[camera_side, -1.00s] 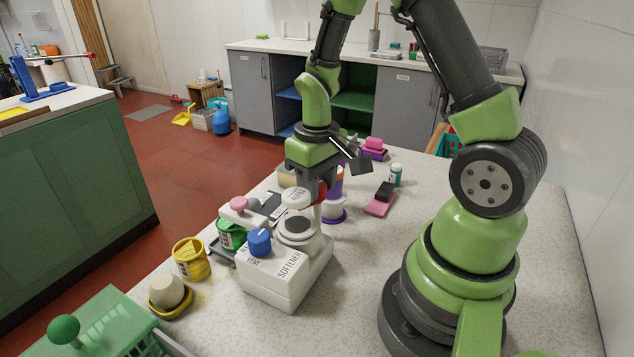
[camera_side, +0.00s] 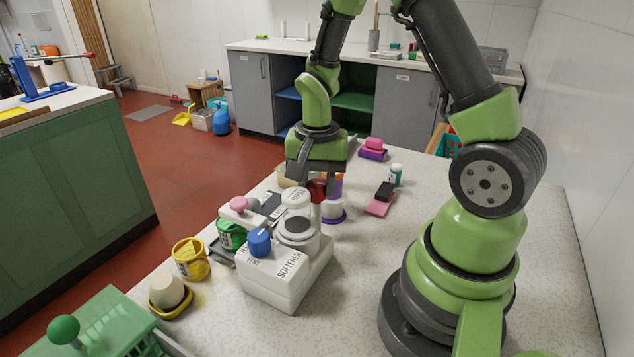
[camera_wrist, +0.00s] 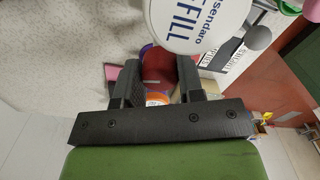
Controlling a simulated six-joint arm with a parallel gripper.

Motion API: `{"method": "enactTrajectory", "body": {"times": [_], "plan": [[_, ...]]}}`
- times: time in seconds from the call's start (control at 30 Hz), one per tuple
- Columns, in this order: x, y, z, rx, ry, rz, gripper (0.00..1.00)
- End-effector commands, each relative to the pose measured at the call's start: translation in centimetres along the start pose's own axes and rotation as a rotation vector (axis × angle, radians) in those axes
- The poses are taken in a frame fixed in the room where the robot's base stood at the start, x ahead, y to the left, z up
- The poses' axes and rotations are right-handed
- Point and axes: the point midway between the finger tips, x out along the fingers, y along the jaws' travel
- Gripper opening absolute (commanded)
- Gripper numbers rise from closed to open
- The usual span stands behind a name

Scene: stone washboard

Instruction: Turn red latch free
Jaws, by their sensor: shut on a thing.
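The red latch (camera_side: 318,188) shows at the back of the white unit labelled SOFTENER (camera_side: 285,276), beside its upright white post. My gripper (camera_side: 315,186) points down over it and is shut on it. In the wrist view the red latch (camera_wrist: 158,64) lies between the two dark fingers of my gripper (camera_wrist: 159,78). The round white lid marked with blue lettering (camera_wrist: 200,20) hides part of the latch there. In the side view the fingers and the white cap (camera_side: 295,198) hide much of the grip.
A green tub (camera_side: 231,236), a yellow tub (camera_side: 190,259) and a blue cap (camera_side: 260,242) are at the left.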

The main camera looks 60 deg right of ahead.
Motion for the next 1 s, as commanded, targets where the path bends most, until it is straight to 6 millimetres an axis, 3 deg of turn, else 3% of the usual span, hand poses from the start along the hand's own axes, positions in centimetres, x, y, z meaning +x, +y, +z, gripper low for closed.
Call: {"method": "enactTrajectory", "body": {"times": [0.4, 0.93, 0.97, 1.0], "plan": [[-0.05, 0.02, 0.07, 0.184, -0.002, 0.001, 0.12], [-0.03, 0.02, 0.06, 0.208, -0.002, 0.001, 0.12], [-0.03, 0.02, 0.06, 0.208, -0.002, 0.001, 0.38], [-0.03, 0.02, 0.05, 0.208, -0.002, 0.001, 0.46]]}}
